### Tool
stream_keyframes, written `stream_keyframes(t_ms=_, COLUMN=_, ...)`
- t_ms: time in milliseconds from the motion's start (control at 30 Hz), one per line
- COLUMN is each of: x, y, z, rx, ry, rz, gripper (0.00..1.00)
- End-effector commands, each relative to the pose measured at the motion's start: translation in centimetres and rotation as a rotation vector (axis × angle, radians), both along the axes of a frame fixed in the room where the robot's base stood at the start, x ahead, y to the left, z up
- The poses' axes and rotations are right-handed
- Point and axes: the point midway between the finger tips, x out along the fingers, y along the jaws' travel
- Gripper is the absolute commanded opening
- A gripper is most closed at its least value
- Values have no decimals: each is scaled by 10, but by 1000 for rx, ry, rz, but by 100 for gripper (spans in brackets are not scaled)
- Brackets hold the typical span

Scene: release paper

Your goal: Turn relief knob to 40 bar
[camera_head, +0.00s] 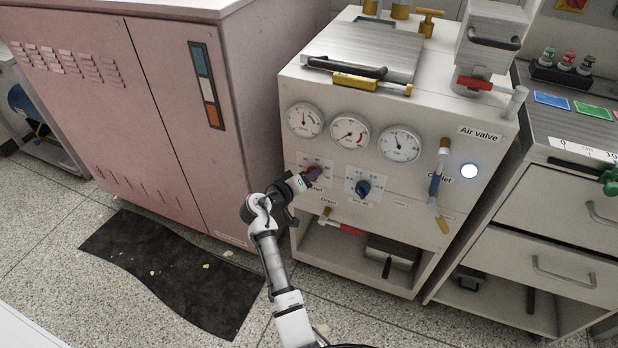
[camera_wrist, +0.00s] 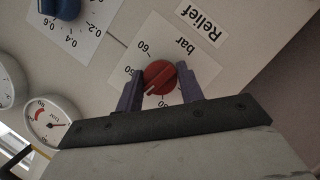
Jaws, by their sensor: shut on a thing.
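The red relief knob (camera_wrist: 160,77) sits on a white scale plate marked "bar", beside the "Relief" label (camera_wrist: 199,19). In the wrist view, the scale shows upside down with 60 and 50 readable; other numbers are partly hidden by the fingers. A pale pointer line on the knob points to the lower left in that view; the exact reading is unclear. My gripper (camera_wrist: 161,86) has a finger on either side of the knob and is shut on it. In the head view, my gripper (camera_head: 302,181) is at the panel's left side, partly covering the red knob (camera_head: 312,172).
A blue knob (camera_head: 363,187) is just right of the red one. Three gauges (camera_head: 350,132) stand above. A pink cabinet (camera_head: 190,130) stands close on the left.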

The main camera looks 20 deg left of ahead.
Motion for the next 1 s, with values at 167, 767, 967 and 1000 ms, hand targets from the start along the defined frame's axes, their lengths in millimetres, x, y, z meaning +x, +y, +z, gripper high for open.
stream_keyframes(t_ms=167, x=0, y=0, z=-1, rx=-10, ry=1, rz=1, gripper=15)
stream_keyframes(t_ms=767, x=0, y=0, z=0, rx=-9, ry=1, rz=0, gripper=59)
stream_keyframes(t_ms=967, x=-5, y=2, z=0, rx=-9, ry=0, rz=1, gripper=59)
stream_keyframes(t_ms=1000, x=-8, y=3, z=1, rx=-9, ry=0, rz=1, gripper=59)
